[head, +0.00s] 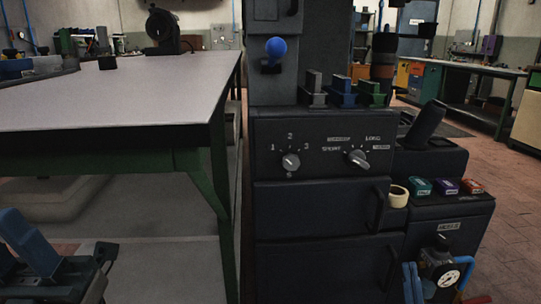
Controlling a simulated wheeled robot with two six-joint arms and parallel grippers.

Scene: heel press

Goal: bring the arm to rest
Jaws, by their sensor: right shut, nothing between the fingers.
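My right gripper (442,243) is low at the right of the head view, in front of the dark machine's lower right step. Its fingers are together and hold nothing.
The dark press cabinet (320,210) has two dials, drawers and a blue-knobbed lever (276,48). Grey, blue and green blocks stand on its ledge. A cream roll (398,196) and small boxes (446,187) sit right.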

